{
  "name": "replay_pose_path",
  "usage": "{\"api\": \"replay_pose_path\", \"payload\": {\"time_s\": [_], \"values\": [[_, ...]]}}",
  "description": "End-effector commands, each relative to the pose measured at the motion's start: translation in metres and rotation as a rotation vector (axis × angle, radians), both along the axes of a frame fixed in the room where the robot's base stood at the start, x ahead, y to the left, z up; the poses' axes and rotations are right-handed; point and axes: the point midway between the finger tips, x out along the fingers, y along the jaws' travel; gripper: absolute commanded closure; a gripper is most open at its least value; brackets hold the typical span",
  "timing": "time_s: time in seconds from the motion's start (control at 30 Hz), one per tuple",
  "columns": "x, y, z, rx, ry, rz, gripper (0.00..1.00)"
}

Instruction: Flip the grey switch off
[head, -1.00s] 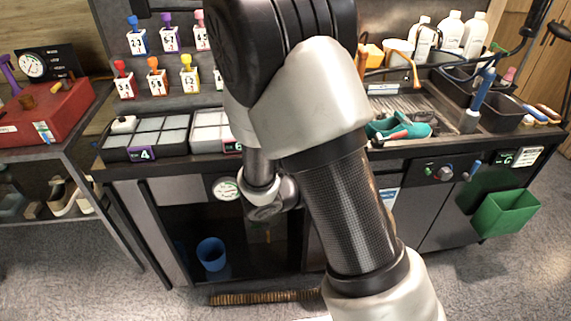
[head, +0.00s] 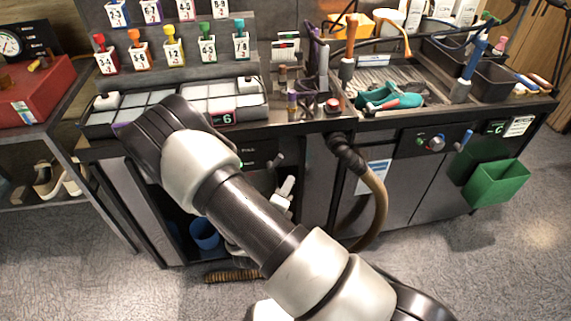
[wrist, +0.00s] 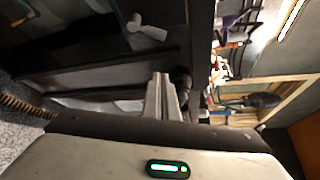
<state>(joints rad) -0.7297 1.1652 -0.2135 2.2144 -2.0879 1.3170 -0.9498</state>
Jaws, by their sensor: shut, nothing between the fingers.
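The grey switch (head: 276,160) is a small lever on the dark front panel under the bench, right of a green light. It also shows in the wrist view as a pale grey lever (wrist: 146,28) at the top, apart from the fingers. My gripper (wrist: 164,82) is shut and empty, its fingertips pointing up the picture, below and right of the lever. In the head view my arm crosses in front of the cabinet, and the pale end of my gripper (head: 285,187) shows just below the switch. The rest of my wrist is hidden behind the arm.
A brown hose (head: 372,195) hangs right of the switch. A blue cup (head: 204,234) sits in the open lower bay. A green bin (head: 497,184) hangs at the right.

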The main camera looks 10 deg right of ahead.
Motion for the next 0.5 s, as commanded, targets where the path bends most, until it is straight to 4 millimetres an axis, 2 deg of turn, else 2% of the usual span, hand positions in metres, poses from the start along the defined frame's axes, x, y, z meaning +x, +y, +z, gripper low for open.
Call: {"api": "replay_pose_path", "payload": {"time_s": [0.23,0.5], "values": [[0.018,-0.011,-0.004,0.002,-0.003,-0.004,1.0],[0.067,-0.039,-0.015,0.003,-0.003,-0.007,1.0]]}}
